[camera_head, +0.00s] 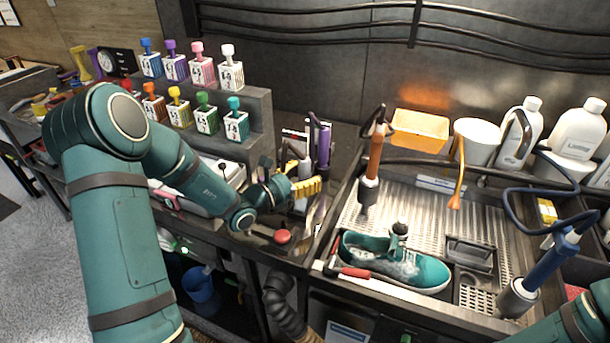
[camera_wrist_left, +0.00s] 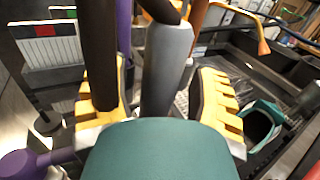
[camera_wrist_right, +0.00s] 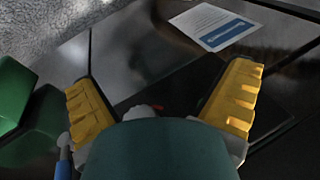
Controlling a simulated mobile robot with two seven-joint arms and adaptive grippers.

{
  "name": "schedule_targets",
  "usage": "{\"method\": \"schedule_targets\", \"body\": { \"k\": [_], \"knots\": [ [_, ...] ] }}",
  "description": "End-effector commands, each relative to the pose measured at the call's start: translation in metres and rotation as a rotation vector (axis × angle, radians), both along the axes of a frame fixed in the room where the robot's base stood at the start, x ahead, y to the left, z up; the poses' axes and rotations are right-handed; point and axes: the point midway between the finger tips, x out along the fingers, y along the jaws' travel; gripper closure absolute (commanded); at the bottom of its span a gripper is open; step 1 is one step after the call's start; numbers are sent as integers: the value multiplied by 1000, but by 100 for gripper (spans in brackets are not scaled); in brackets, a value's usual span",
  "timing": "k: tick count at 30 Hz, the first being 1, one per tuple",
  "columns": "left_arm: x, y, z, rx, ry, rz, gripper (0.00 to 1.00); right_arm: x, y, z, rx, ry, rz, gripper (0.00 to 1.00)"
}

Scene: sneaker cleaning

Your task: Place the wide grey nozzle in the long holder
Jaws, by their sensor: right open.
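My left gripper (camera_head: 303,188) is at the counter's right end, beside the sink. In the left wrist view its yellow fingers (camera_wrist_left: 165,88) are apart. A grey tapered tube, apparently the wide grey nozzle (camera_wrist_left: 167,62), stands between them, with gaps showing on both sides. My palm hides its lower end. A dark tube (camera_wrist_left: 98,55) passes in front of the left finger. I cannot make out the long holder for certain. My right gripper (camera_wrist_right: 162,95) is open and empty in the right wrist view; only its arm shows in the head view.
A purple-handled tool (camera_head: 324,146) stands close behind my left gripper. The sink (camera_head: 432,205) to the right holds a teal sneaker (camera_head: 395,265) and a brown-handled tool (camera_head: 375,150). Bottles (camera_head: 578,128) stand at the back right. Labelled boxes (camera_head: 207,118) fill a stepped shelf.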

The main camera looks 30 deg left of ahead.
Motion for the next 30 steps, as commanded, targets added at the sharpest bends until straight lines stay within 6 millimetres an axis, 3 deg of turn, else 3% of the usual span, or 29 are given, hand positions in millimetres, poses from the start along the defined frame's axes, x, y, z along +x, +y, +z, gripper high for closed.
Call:
{"method": "schedule_targets", "body": {
  "k": [8, 21, 30],
  "knots": [
    [-3, 2, 4, 0, 1, 2, 40, 1, 0, 4, 0, -2, -2, 0],
    [-80, 36, 4, 1, 2, 3, 40, 2, 0, 7, -1, -5, -4, 0],
    [-108, 48, 3, 0, 1, 1, 40, 3, 0, 8, -2, -7, -5, 0]
  ]
}}
